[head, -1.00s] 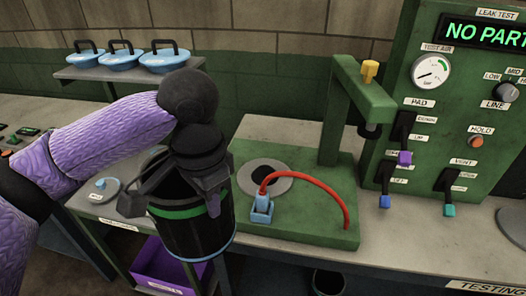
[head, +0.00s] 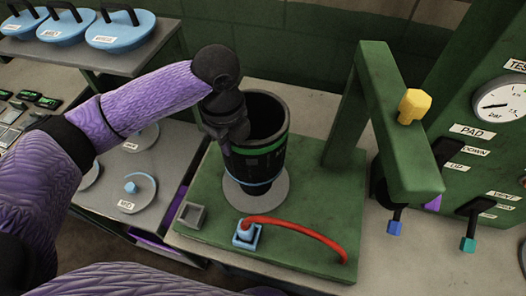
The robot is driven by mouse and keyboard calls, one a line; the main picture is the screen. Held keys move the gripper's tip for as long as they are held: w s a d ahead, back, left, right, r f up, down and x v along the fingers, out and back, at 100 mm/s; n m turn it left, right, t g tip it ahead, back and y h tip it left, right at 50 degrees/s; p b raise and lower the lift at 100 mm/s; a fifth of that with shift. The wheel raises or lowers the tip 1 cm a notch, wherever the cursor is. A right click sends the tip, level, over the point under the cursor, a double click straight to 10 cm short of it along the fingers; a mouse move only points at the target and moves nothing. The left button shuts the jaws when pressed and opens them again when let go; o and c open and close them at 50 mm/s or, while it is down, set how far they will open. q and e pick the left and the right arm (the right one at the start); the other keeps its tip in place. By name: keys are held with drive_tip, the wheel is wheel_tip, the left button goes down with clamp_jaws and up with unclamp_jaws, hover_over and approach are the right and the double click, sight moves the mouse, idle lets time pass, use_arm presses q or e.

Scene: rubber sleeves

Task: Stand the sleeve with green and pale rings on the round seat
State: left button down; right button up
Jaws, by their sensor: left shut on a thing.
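The black sleeve (head: 262,165), with a green ring near its top and a pale bluish ring near its foot, is upright with its open top up. It is over the round grey seat (head: 278,192) on the green base plate and hides the seat's dark centre. I cannot tell whether its foot touches the seat. My left gripper (head: 232,135) is shut on the left side of the sleeve's upper wall. My right gripper is not in view.
A red hose (head: 300,228) runs from a blue fitting (head: 247,233) in front of the seat. Blue lids (head: 120,30) sit on a shelf at upper left.

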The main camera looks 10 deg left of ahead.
sight(235, 172)
use_arm(q)
drive_tip(key=f, duration=0.5)
drive_tip(key=f+b, duration=0.1)
drive_tip(key=f, duration=0.3)
drive_tip(key=shift+s+f, duration=0.2)
drive_tip(key=shift+f, duration=0.15)
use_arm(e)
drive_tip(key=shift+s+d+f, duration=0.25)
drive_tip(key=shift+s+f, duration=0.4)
use_arm(q)
drive_tip(key=shift+f, duration=0.15)
drive_tip(key=c, duration=0.7)
unclamp_jaws()
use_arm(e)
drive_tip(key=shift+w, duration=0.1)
use_arm(q)
wheel_tip(235, 172, up, 12)
drive_tip(key=shift+r+p, duration=0.15)
drive_tip(key=shift+p, duration=0.45)
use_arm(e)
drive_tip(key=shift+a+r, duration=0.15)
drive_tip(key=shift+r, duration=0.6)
